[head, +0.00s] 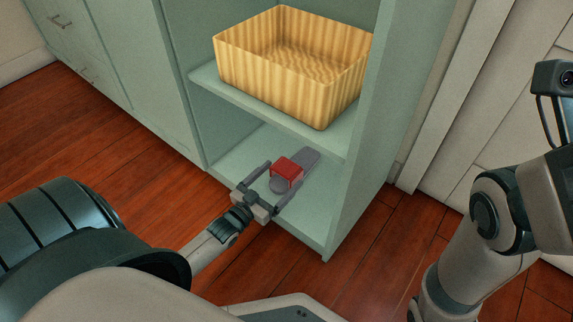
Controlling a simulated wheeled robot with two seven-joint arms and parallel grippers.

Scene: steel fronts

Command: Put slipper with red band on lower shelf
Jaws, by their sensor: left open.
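The slipper with the red band (287,172) is grey-purple with a red strap. It lies on the lower shelf (240,157) of the pale green shelf unit, toward the front. My left gripper (275,187) is at the front of the lower shelf, its two fingers apart on either side of the slipper's near end. The fingers look clear of the red band, though any slight contact cannot be told. My right arm shows at the right edge, but its gripper is not clearly in view.
A yellow striped basket (265,85) stands on the shelf above, over the lower shelf. The unit's right side panel (362,165) bounds the opening closely. Closed drawers (80,50) stand at the left. The wooden floor (110,150) is clear at the front left.

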